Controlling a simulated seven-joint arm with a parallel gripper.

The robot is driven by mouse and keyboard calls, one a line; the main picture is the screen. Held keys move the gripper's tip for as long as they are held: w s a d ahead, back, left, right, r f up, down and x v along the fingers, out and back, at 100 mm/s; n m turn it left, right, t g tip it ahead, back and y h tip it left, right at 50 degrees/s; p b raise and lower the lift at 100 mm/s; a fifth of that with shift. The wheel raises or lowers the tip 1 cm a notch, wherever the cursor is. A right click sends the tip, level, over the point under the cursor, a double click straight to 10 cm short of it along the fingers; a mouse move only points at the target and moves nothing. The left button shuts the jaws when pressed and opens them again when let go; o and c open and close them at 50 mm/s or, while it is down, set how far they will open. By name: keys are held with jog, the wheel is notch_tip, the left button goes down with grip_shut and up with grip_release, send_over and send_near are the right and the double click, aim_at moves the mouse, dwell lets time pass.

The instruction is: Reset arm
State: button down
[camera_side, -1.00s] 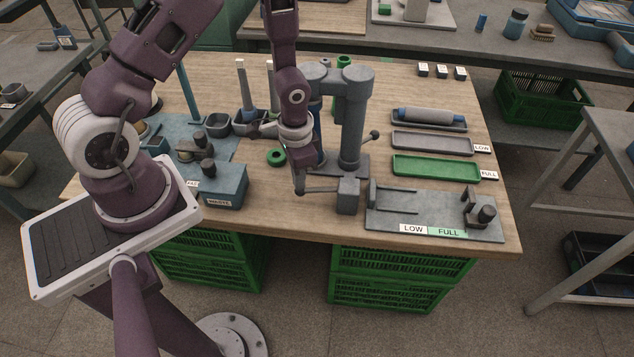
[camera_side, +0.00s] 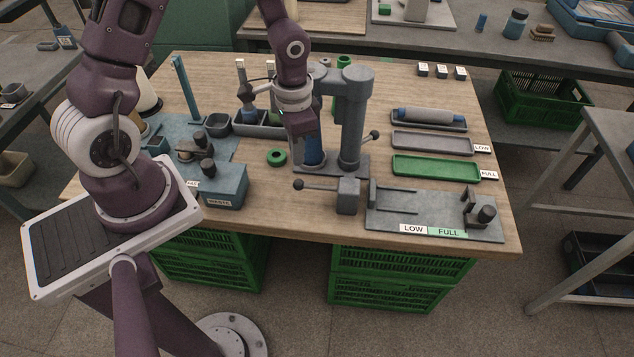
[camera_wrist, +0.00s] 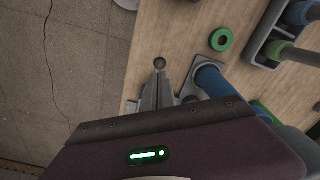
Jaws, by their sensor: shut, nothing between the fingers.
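My gripper (camera_side: 304,134) is shut and empty, pointing down in front of the grey cone winder (camera_side: 352,115) in the side view. A blue cylinder (camera_side: 313,158) stands on the winder's base just below and behind my gripper. The winder's lever ends in a dark ball knob (camera_side: 298,184), which is below my gripper and apart from it. In the wrist view the ball knob (camera_wrist: 160,63) shows above my purple gripper body, with the blue cylinder (camera_wrist: 212,82) to its right.
A green ring (camera_side: 276,157) lies on the wooden table left of the winder. A blue box (camera_side: 222,187) is at front left. The green tray (camera_side: 436,168), the grey tray (camera_side: 432,142) and the LOW/FULL plate (camera_side: 400,215) are at the right. A tall blue post (camera_side: 186,90) stands back left.

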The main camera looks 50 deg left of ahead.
jog(key=shift+r, duration=0.3)
notch_tip(320, 180, up, 10)
jog(key=t+y, duration=0.1)
jog(key=t, duration=0.1)
jog(key=s+d+r+n+t+h, duration=0.1)
jog(key=s+d+r+n+t, duration=0.2)
jog(key=s+r, duration=1.1)
jog(key=shift+s+d+r+t, duration=0.3)
jog(key=shift+s+d, duration=0.25)
jog(key=shift+d, duration=0.1)
